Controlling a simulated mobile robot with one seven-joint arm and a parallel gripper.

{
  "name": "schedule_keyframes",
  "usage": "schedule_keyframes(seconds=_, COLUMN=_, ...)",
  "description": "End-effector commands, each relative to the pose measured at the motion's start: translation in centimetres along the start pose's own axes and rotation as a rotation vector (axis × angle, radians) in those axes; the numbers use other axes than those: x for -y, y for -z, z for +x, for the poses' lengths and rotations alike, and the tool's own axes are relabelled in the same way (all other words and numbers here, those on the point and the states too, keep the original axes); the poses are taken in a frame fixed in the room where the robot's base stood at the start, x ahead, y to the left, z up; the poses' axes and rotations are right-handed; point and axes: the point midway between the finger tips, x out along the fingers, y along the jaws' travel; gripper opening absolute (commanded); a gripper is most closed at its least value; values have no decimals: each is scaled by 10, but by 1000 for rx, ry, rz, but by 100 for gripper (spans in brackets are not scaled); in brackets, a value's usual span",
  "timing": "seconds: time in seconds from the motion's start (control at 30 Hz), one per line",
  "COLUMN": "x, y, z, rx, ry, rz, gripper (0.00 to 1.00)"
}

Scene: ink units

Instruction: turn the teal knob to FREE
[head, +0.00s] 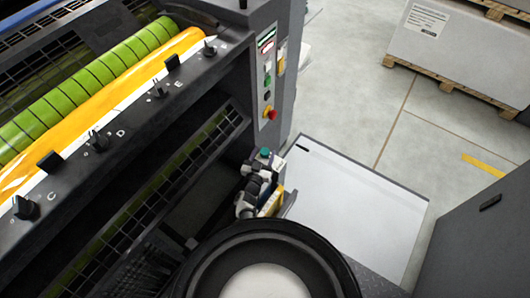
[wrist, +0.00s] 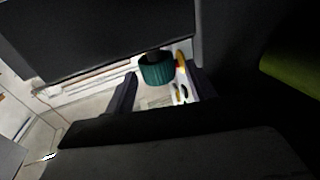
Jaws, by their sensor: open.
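The teal knob (wrist: 157,70) is ribbed and shows in the middle of the wrist view, under a dark panel edge. My gripper (wrist: 161,82) is open, with one dark finger to the left of the knob and one to the right. Gaps show at both sides, so the jaws are not closed on it; how deep it sits between them I cannot tell. A yellow, white and red marked plate (wrist: 182,78) stands just right of the knob. Any FREE marking or pointer is unreadable. In the head view a small teal spot (head: 265,152) shows by the press's lower corner; my fingers are not distinct there.
The press rail (head: 130,120) carries several black knobs and letters. A control panel (head: 268,75) with a red button stands at the press's end. A white platform (head: 350,205) lies right of it. A dark cabinet (head: 480,220) stands at right. Floor between is clear.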

Motion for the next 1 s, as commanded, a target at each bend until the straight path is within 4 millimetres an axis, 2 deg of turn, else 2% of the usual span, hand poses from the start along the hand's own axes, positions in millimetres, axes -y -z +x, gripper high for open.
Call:
schedule_keyframes(seconds=0.17, x=0, y=0, z=15, rx=0, ry=-1, rz=1, gripper=55)
schedule_keyframes(seconds=0.47, x=0, y=0, z=18, rx=1, ry=0, rz=0, gripper=55)
schedule_keyframes(seconds=0.57, x=0, y=0, z=18, rx=1, ry=0, rz=0, gripper=45)
schedule_keyframes(seconds=0.8, x=0, y=0, z=18, rx=1, ry=0, rz=0, gripper=13)
schedule_keyframes(seconds=1.0, x=2, y=3, z=19, rx=-2, ry=-44, rz=4, gripper=11)
